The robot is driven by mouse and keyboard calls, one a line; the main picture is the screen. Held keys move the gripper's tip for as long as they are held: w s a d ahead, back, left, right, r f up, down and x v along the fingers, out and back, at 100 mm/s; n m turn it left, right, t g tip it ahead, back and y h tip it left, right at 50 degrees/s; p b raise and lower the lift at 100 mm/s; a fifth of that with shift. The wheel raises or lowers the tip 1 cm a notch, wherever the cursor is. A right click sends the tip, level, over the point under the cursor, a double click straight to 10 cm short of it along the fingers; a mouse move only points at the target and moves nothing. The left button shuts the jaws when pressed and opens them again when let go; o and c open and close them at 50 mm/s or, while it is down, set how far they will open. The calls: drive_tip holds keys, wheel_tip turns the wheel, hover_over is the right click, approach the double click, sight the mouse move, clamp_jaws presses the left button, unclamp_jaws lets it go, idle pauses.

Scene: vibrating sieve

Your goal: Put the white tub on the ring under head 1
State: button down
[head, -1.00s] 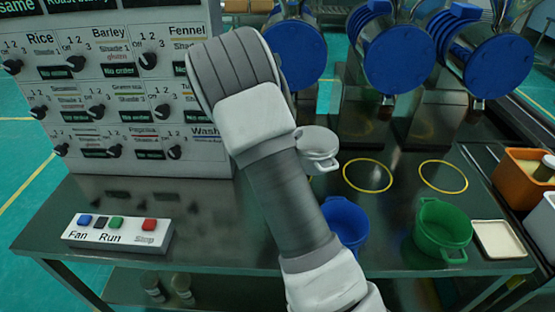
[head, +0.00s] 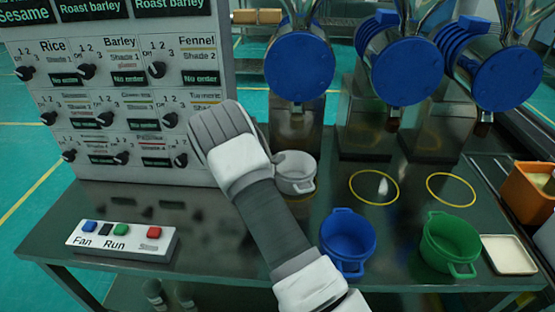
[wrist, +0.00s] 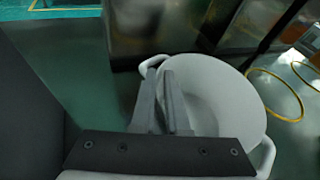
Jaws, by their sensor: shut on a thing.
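The white tub (head: 297,178) is upright below the leftmost blue-capped head (head: 299,68). It also shows in the wrist view (wrist: 232,100), with a handle on each side. My gripper (wrist: 168,85) is shut on the tub at its left side, by the rim and handle. In the head view my arm covers the fingers. I cannot tell whether the tub's base touches the bench. No ring shows under the leftmost head; the tub and my arm cover that spot. Yellow rings show under the middle head (head: 374,188) and the right head (head: 451,190).
A blue tub (head: 347,240) and a green tub (head: 450,245) stand on the dark bench (head: 205,250) in front of the rings. A cream tray (head: 509,254) and an orange container (head: 528,190) are at right. A button box (head: 122,240) and knob panel (head: 115,95) are at left.

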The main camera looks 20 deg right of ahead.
drive_tip(key=shift+f, duration=0.1)
drive_tip(key=c, duration=0.9)
unclamp_jaws()
